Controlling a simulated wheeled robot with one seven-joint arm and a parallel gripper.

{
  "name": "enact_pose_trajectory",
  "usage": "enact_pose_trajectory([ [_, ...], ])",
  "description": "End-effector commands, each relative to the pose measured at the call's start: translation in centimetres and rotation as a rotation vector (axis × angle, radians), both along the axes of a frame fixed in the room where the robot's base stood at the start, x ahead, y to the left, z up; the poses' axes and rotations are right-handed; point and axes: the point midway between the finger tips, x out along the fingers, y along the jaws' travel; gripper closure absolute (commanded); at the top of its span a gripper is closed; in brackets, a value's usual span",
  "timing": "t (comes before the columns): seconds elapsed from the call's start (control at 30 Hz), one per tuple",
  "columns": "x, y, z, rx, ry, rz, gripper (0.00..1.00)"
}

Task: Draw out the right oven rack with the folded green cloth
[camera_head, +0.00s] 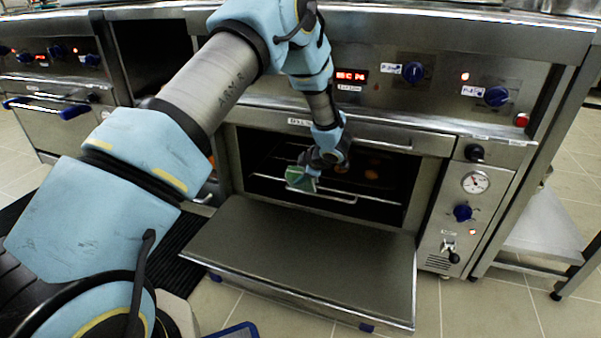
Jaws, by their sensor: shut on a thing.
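The oven is open, with its door (310,252) folded down flat in front. Inside the dark cavity is a wire rack (335,196) with a bright front bar. Several round browned items (372,174) show dimly behind it. My gripper (305,168) is at the oven mouth, left of the middle, shut on the folded green cloth (300,180). The cloth is green with a pale edge. It overlaps the left part of the rack's front bar in the picture; I cannot tell whether it touches or grips the bar.
A control panel with a gauge (475,182) and knobs stands right of the oven mouth. The oven's upper front edge and handle bar (385,143) run above my gripper. A second closed oven (60,120) is at the left. Tiled floor (490,305) is clear at the front right.

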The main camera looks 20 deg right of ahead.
Motion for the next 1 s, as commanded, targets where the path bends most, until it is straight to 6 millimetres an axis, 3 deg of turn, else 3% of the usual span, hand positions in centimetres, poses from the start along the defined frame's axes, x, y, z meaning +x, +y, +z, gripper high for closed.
enact_pose_trajectory([
  [0.7,1.5,-1.5,-4.3,0.0,-0.002,0.002,1.0],
  [1.0,1.9,-1.8,-4.9,-0.001,-0.001,0.003,1.0],
])
